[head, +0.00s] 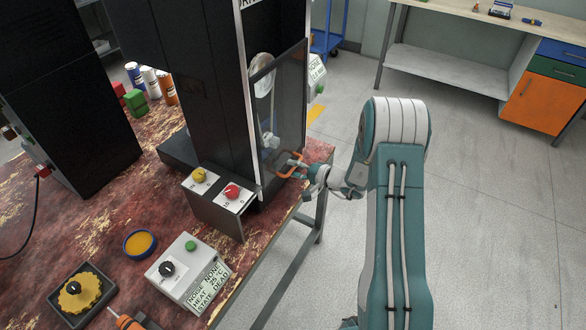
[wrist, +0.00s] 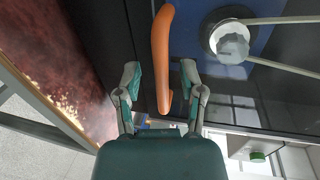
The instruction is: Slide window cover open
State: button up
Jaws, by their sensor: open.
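The window cover (head: 291,100) is a dark, see-through panel on the side of a tall black machine. It stands in front of the machine's opening, with pale parts visible behind it. Its orange handle (head: 289,166) sticks out near the bottom. My gripper (head: 306,171) is at this handle, on the right side of the machine. In the wrist view, the open fingers of my gripper (wrist: 161,75) stand on either side of the orange handle (wrist: 161,42), with a gap visible on both sides. The cover (wrist: 275,82) fills the right part of that view.
A box with yellow and red knobs (head: 221,198) stands left of the handle. A grey control box (head: 188,270) and yellow dial (head: 80,293) are nearer on the worn red table (head: 105,230). The floor right of my arm is open, up to a workbench (head: 460,55).

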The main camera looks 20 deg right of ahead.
aim_at(280, 60)
jog(key=shift+w+a+f, duration=0.1)
jog(key=shift+w+a, duration=0.1)
grip_shut()
notch_tip(280, 60, up, 35)
jog(key=shift+r, duration=0.1)
dwell(0.5)
grip_release()
